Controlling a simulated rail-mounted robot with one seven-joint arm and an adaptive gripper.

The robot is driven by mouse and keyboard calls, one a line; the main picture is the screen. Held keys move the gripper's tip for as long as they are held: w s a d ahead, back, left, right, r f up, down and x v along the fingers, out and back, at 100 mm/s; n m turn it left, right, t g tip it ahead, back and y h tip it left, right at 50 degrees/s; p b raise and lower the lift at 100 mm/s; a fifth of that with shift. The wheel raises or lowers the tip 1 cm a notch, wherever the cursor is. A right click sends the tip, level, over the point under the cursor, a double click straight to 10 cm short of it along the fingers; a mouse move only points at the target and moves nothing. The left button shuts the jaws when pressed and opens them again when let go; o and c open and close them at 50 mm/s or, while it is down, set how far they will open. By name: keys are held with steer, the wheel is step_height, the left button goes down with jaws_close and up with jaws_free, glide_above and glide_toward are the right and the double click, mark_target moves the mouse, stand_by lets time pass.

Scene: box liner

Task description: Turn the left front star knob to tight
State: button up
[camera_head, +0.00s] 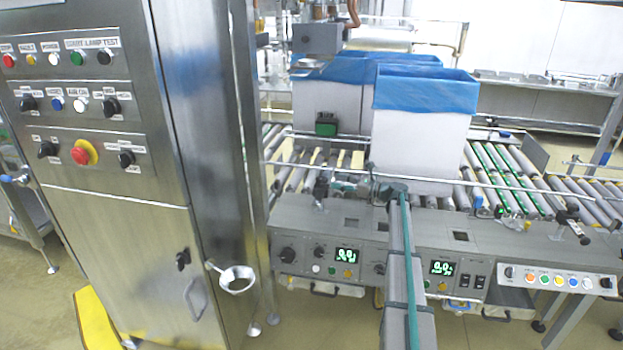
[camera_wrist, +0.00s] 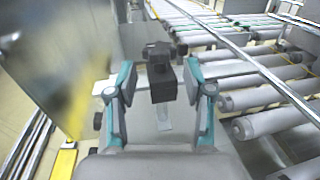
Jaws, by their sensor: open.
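A dark star knob (camera_wrist: 157,50) shows in the wrist view at the far end of a black block (camera_wrist: 163,84). My gripper (camera_wrist: 158,82) is open, with one teal-edged finger on each side of the block in the picture and a gap on both sides. The star knob is slightly beyond the fingertips in that picture. In the head view, my gripper (camera_head: 362,187) is over the front ledge of the conveyor, just right of a small dark fitting (camera_head: 321,185) that looks like the same knob. The fingers partly overlap the rail there, and I cannot tell the knob's tightness.
A steel control cabinet (camera_head: 120,240) stands close on the left. A thin guide rail (camera_head: 500,187) runs along the rollers (camera_head: 590,205). A white box with a blue liner (camera_head: 425,92) stands behind my gripper. The front control panel (camera_head: 300,248) is below it.

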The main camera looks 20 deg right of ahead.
mark_target(316, 185)
steer(key=x, duration=0.9)
steer(key=shift+w+a+f, duration=0.15)
steer(key=shift+w+a, duration=0.1)
steer(key=shift+a, duration=0.05)
steer(key=shift+a, duration=0.1)
steer(key=c, duration=1)
